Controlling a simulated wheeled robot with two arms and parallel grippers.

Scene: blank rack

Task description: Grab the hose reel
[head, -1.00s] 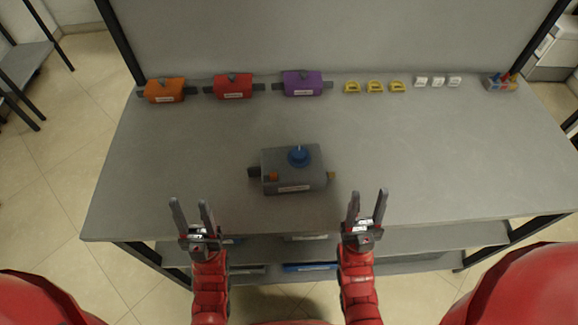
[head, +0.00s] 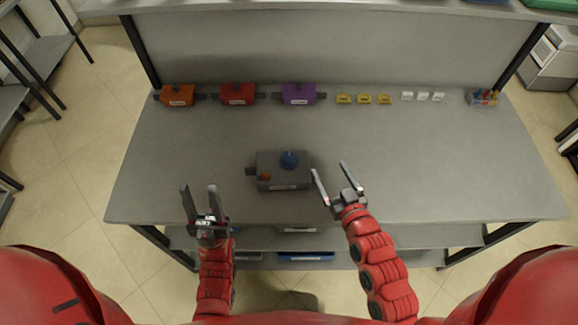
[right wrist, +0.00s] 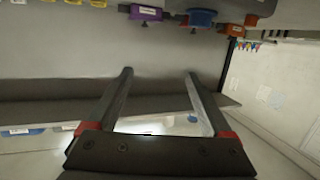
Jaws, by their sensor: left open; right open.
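No thing in view is plainly a hose reel. My left gripper (head: 198,187) is open and empty, left of the box and nearer the table's front edge.
Along the table's back stand an orange box (head: 177,95), a red box (head: 238,94), a purple box (head: 298,94), several yellow pieces (head: 364,99), several white pieces (head: 422,97) and a small holder (head: 482,98). The table (head: 430,160) is clear at right. Shelves lie below.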

